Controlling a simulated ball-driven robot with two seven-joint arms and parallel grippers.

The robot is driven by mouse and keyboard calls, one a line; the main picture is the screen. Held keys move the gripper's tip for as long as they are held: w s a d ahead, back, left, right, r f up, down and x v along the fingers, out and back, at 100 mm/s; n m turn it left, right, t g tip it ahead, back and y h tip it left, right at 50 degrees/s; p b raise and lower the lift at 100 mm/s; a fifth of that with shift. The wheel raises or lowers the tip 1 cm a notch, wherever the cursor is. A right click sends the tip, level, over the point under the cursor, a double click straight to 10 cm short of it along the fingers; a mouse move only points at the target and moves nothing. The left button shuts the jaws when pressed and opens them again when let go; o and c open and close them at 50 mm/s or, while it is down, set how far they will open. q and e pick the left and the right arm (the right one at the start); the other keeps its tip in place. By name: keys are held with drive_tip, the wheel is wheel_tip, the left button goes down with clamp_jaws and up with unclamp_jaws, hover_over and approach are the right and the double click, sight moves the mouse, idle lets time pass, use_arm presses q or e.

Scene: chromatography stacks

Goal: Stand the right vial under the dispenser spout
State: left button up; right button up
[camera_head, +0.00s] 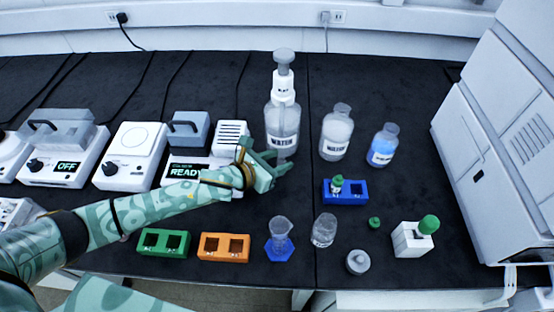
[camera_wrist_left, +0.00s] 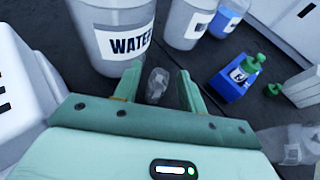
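The dispenser is a clear pump bottle (camera_head: 282,125) labelled WATER with a grey pump head (camera_head: 284,57); its lower part also fills the top left of the left wrist view (camera_wrist_left: 118,52). My left gripper (camera_head: 279,164) is at the foot of this bottle on its near side. In the left wrist view the fingers (camera_wrist_left: 158,76) are open, with a clear uncapped vial (camera_wrist_left: 156,86) between them and a gap on each side. The blue rack (camera_head: 357,192) holds a green-capped vial (camera_head: 337,184) in its left slot; its right slot is empty. My right gripper is not in view.
Two more bottles (camera_head: 337,132) (camera_head: 383,146) stand right of the dispenser. A loose green cap (camera_head: 374,222), a white block (camera_head: 400,243), a beaker (camera_head: 324,230) and a cylinder on a blue base (camera_head: 280,252) are in front. Green (camera_head: 164,243) and orange (camera_head: 224,247) racks lie near my arm.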

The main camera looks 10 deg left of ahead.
use_arm(q)
drive_tip(key=shift+r, duration=0.1)
drive_tip(key=shift+s+a+r, duration=0.1)
drive_tip(key=shift+s+r, duration=0.05)
drive_tip(key=p+v, duration=0.3)
drive_tip(key=v, duration=0.8)
drive_tip(key=shift+s+a, duration=0.2)
drive_tip(key=shift+s, duration=0.05)
